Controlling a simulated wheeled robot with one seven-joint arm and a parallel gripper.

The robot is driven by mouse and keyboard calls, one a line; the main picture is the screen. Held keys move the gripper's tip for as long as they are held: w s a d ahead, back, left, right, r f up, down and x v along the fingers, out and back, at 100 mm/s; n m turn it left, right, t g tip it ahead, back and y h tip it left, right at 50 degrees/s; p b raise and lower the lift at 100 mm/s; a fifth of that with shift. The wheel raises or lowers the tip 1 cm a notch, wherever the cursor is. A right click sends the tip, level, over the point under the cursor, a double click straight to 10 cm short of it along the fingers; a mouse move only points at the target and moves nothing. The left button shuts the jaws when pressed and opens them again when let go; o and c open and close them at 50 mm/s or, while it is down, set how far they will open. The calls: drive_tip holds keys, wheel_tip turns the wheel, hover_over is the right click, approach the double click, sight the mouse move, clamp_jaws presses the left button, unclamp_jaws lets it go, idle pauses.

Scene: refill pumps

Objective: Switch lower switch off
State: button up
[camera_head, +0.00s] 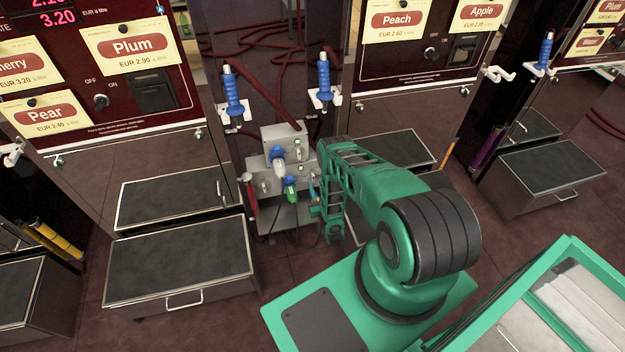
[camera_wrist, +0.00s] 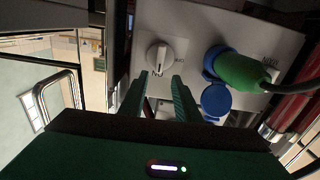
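In the wrist view, a white rotary switch (camera_wrist: 160,56) sits on the face of a light grey box (camera_wrist: 205,25). My gripper (camera_wrist: 160,77) is open, its two green fingers apart and pointing at the switch. The fingertips lie just below the knob in the picture, one toward each side; I cannot tell whether they touch it. Small lettering beside the knob is partly hidden by the fingers. A green plug (camera_wrist: 240,72) sits in a blue socket right of the switch. In the head view, my arm covers the switch and most of my gripper.
The head view shows an upper grey box (camera_head: 283,137) above a lower one (camera_head: 258,166), with a white-and-blue plug (camera_head: 279,162) and the green plug (camera_head: 290,190). A blue socket cover (camera_wrist: 215,101) hangs near the fingers. Metal drawers (camera_head: 180,262) stand at left.

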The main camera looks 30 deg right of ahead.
sight(313, 176)
drive_tip(key=shift+x, duration=2.45)
drive_tip(key=shift+d, duration=0.1)
clamp_jaws()
